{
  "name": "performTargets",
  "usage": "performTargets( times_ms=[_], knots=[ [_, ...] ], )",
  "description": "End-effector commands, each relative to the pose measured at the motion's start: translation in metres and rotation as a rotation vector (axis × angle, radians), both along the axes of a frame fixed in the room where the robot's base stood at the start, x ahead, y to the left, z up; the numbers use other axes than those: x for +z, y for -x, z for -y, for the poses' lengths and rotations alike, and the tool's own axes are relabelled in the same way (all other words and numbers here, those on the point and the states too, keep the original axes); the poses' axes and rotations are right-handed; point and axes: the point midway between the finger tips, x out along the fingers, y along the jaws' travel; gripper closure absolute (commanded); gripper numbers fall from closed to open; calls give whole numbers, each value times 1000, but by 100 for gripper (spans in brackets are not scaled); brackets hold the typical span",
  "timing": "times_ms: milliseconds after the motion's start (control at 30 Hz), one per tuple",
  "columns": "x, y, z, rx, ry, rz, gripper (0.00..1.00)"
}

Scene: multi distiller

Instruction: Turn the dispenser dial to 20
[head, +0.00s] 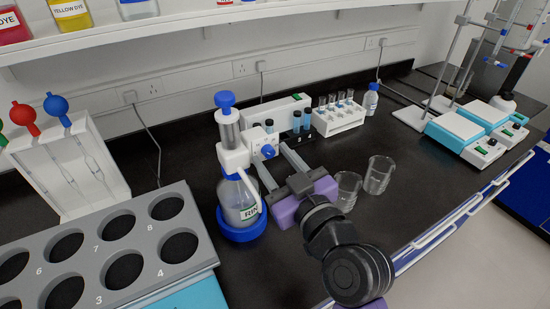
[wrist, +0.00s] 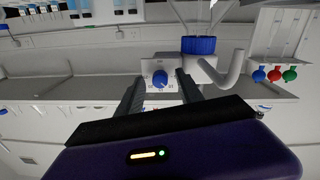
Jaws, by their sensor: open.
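The dispenser (head: 228,155) stands upright on the black bench, with a blue plunger top, a white head and a clear bottle in a blue base. Its blue dial (head: 268,151) sits on a white plate at the right of the head. In the wrist view, which looks upside down, the dial (wrist: 160,79) shows between my fingers, with marks around it too small to read. My gripper (head: 270,156) is open, one finger on each side of the dial. I cannot tell whether the fingers touch it. The wrist view also shows my gripper (wrist: 160,82) with nothing held.
Two glass beakers (head: 379,175) stand right of my gripper. A test tube rack (head: 338,120) and a white device (head: 278,110) are behind it. A grey block with numbered holes (head: 135,230) lies at the left front.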

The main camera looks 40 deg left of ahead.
Motion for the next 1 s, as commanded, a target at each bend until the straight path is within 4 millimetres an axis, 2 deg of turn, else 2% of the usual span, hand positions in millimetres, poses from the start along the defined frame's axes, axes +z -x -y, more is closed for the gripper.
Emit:
performTargets(
  times_ms=[133,300,367,733,1000],
  knots=[
    [0,0,0,0,0,0,58],
    [0,0,0,0,0,0,92],
    [0,0,0,0,0,0,100],
    [0,0,1,-1,-13,-33,100],
    [1,0,0,-1,-73,-178,100]
  ],
)
